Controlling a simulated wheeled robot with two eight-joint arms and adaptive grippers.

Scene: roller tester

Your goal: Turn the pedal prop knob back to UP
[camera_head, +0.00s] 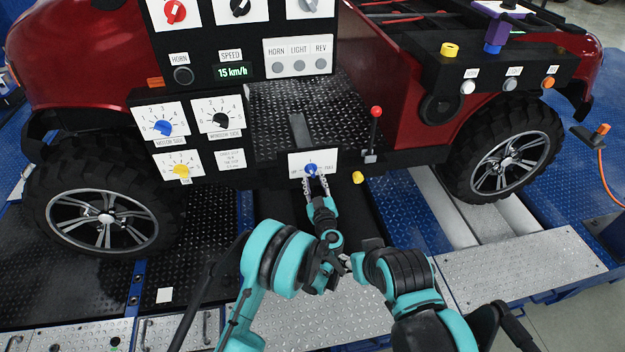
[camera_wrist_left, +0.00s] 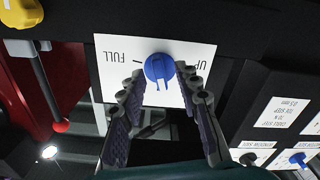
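The pedal prop knob (camera_head: 310,169) is blue and sits on a white plate (camera_head: 322,157) low on the car's side, with UP at left and FULL at right. In the left wrist view the plate appears upside down, with the knob (camera_wrist_left: 158,67) between the fingertips and its ridge pointing down in the picture. My left gripper (camera_head: 316,185) is open around the knob; its fingers (camera_wrist_left: 160,80) stand on either side. The right fingertip is very close to the knob; contact is unclear. My right gripper (camera_head: 346,262) is beside the left arm, its fingers mostly hidden.
A red-tipped lever (camera_head: 376,112) and a yellow knob (camera_head: 357,177) are right of the plate. A dial panel with a blue knob (camera_head: 163,128), a black knob (camera_head: 220,120) and a yellow knob (camera_head: 181,171) is at left. Wheels flank the area.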

